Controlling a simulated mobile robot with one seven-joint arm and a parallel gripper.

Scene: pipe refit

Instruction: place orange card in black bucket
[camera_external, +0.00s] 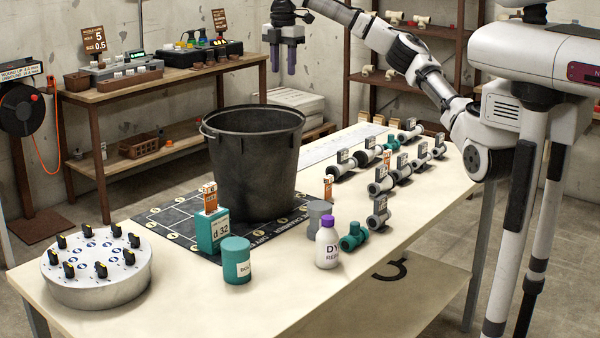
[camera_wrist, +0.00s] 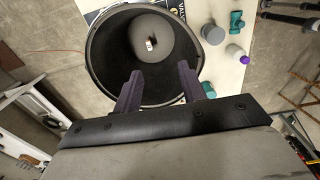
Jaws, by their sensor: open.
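The black bucket (camera_external: 253,165) stands upright on the dark mat on the table. My gripper (camera_external: 283,62) is open above the bucket, with its two purple fingers pointing down and apart. In the wrist view, my gripper (camera_wrist: 157,78) has nothing between its fingers, and the bucket (camera_wrist: 100,50) opens below them. A small pale item (camera_wrist: 151,43) lies on the bucket's floor; I cannot tell what it is. An orange card (camera_external: 210,197) stands at the teal d 32 block, in front of the bucket. Another orange card (camera_external: 328,187) stands behind the grey cylinder, right of the bucket.
A white bottle with a purple cap (camera_external: 327,245), a teal jar (camera_external: 236,260) and a teal pipe fitting (camera_external: 353,238) stand near the bucket. Several grey pipe fittings (camera_external: 381,180) line the right side. A round knobbed turntable (camera_external: 97,290) is at the left.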

